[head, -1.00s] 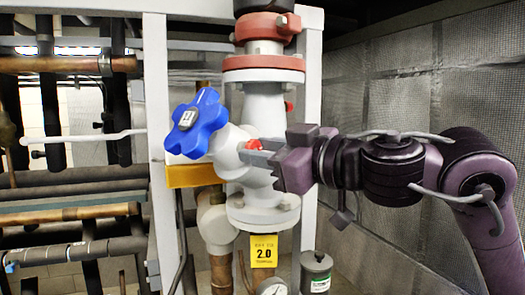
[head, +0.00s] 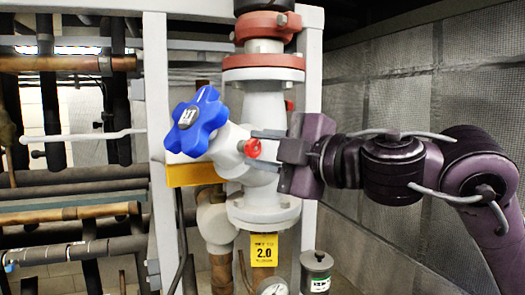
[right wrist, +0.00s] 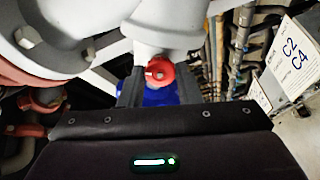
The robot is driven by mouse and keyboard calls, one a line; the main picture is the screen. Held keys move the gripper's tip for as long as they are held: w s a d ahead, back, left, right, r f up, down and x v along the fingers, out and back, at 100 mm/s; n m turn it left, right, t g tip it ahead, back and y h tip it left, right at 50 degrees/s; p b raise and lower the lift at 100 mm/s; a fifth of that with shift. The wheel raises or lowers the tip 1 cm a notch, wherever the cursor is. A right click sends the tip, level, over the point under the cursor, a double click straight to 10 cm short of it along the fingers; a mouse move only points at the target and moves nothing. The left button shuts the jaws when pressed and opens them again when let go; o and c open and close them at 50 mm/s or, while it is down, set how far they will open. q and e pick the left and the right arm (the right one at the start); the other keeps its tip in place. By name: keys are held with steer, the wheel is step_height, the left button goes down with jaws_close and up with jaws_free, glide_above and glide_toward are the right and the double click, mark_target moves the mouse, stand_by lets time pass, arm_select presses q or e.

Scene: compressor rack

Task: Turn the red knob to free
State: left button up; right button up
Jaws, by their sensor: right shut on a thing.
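The red knob (head: 252,148) sits on the side of the pale grey valve body (head: 265,105), right of the big blue handwheel (head: 198,122). My right gripper (head: 259,149) reaches in from the right, one finger above the knob and one below, and is shut on it. In the right wrist view the red knob (right wrist: 160,73) shows between the two dark fingers, with a part of the blue handwheel (right wrist: 160,95) behind it. The fingers partly hide the valve body. My left gripper is not in view.
A white frame post (head: 157,90) and dark and copper pipes stand on the left. A yellow tag (head: 264,250) marked 2.0, a gauge (head: 273,287) and a grey canister (head: 316,270) are below the valve. A mesh-covered wall (head: 400,85) stands behind my right arm.

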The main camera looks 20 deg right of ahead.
steer(key=shift+f+n, duration=0.2)
steer(key=shift+n, duration=2)
steer(key=o, duration=0.7)
steer(key=shift+c, duration=0.2)
steer(key=o, duration=0.3)
steer(key=shift+s+r, duration=0.1)
steer(key=shift+s, duration=0.1)
steer(key=shift+d, duration=0.1)
steer(key=shift+s+d+b, duration=0.15)
steer(key=shift+s+b, duration=0.1)
steer(key=shift+b, duration=0.25)
steer(key=b+v, duration=0.3)
steer(key=v, duration=0.4)
